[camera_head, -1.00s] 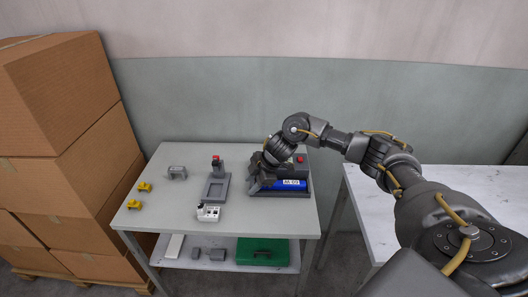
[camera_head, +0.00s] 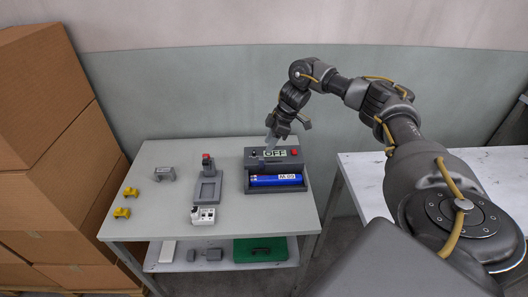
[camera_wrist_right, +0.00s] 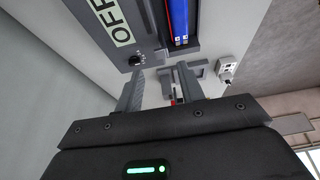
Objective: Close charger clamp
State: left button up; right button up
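The charger (camera_head: 250,160) is a dark grey box at the back right of the table, with an "OFF" label, a red button and a black knob. A blue battery marked "M-05" (camera_head: 277,180) lies in its front tray; part of it shows in the right wrist view (camera_wrist_right: 181,20). I cannot clearly make out a separate clamp on the charger. My right gripper (camera_head: 288,132) is above the charger's back edge, open and empty. In the right wrist view its two fingers (camera_wrist_right: 160,88) stand apart, near the knob (camera_wrist_right: 137,59). My left gripper is not in view.
A grey fixture with a red-topped part (camera_head: 207,185) stands left of the charger, with a white socket box (camera_head: 204,215) in front. Yellow pieces (camera_head: 122,212) and a grey block (camera_head: 164,174) lie further left. A green case (camera_head: 260,250) is on the lower shelf.

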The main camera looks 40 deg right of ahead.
aim_at(261, 157)
jog(key=shift+p+x, duration=0.35)
jog(key=shift+x, duration=2.35)
jog(key=shift+r, duration=0.1)
grip_shut()
